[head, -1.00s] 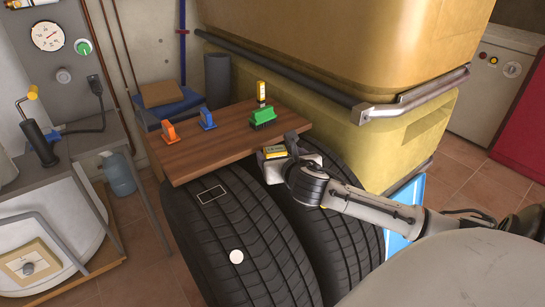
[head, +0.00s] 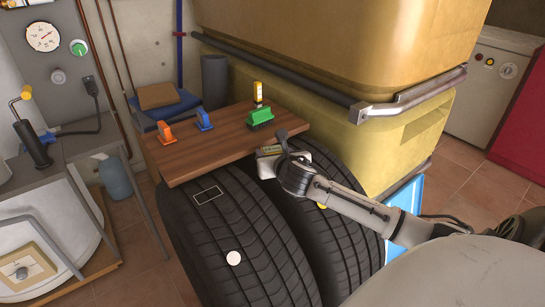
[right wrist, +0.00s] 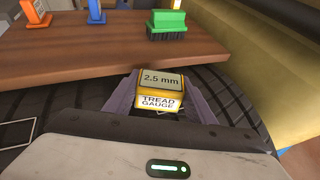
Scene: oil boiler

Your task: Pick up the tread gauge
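The tread gauge (right wrist: 160,88) is a small yellow block with a grey display reading "2.5 mm" and a white "TREAD GAUGE" label. In the right wrist view it sits between the two fingers of my right gripper (right wrist: 160,98), which appear to press on its sides. In the head view the right gripper (head: 270,162) is by the near right corner of the wooden board, above the tires, and a bit of the yellow gauge (head: 269,149) shows there. The gauge's underside is hidden. My left gripper is not in view.
A yellow tank (head: 330,110) with a metal rail stands behind.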

